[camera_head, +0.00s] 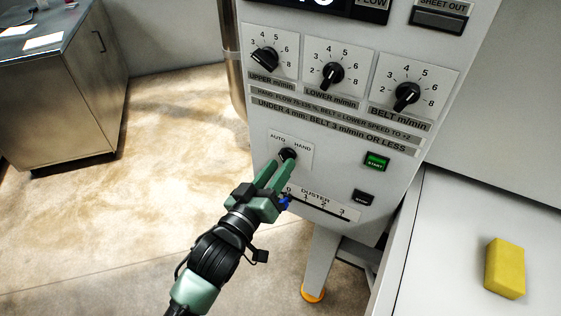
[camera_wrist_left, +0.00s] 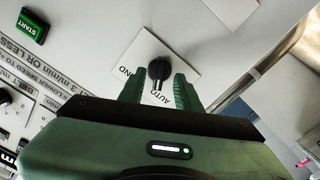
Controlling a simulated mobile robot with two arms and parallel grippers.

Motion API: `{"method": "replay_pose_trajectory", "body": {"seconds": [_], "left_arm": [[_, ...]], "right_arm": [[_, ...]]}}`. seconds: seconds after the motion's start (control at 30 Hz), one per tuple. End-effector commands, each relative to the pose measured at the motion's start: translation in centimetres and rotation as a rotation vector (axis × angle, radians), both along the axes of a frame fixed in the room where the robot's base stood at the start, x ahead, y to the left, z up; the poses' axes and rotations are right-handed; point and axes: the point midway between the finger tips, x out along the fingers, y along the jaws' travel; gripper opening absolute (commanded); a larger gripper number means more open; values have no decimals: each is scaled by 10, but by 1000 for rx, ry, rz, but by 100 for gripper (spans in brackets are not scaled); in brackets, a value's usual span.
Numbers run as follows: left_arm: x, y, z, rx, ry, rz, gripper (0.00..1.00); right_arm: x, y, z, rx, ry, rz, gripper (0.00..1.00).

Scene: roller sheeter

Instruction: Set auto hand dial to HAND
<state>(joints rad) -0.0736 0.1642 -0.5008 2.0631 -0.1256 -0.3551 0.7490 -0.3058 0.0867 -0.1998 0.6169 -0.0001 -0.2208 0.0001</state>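The auto/hand dial (camera_head: 288,154) is a small black knob on a white plate on the machine's front panel, with AUTO printed at its upper left and HAND at its upper right. It also shows in the left wrist view (camera_wrist_left: 159,69), where its pale pointer mark appears to face the AUTO lettering. My left gripper (camera_head: 276,168) is at the dial. In the left wrist view its two green fingers (camera_wrist_left: 159,90) are apart, one on each side of the knob, with a visible gap to it. Whether they reach the knob's depth is hard to tell. My right gripper is not in view.
Three speed dials (camera_head: 333,75) sit above. A green START button (camera_head: 376,161) and a black button (camera_head: 363,197) are to the right, and the DUSTER scale (camera_head: 320,203) is just below. A yellow sponge (camera_head: 504,268) lies on the white surface at right. A metal cabinet (camera_head: 70,100) stands left.

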Motion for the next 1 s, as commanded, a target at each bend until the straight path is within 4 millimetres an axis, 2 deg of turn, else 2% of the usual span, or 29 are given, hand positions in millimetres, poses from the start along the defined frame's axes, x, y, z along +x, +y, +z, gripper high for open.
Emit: {"method": "replay_pose_trajectory", "body": {"seconds": [0.13, 0.4, 0.43, 0.53, 0.57, 1.0], "left_arm": [[10, -6, 0, -1, 0, 0, 34], [12, -7, -1, 0, 1, 0, 34], [12, -7, -1, 0, 1, 0, 31], [12, -7, 0, 0, 1, 0, 3], [12, -7, 0, 0, 1, 0, 0], [12, -6, 1, 49, -24, -1, 0]], "right_arm": [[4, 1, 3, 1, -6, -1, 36], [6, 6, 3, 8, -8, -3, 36], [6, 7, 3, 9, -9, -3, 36], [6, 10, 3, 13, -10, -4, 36], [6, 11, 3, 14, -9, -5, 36], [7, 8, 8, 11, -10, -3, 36]]}}
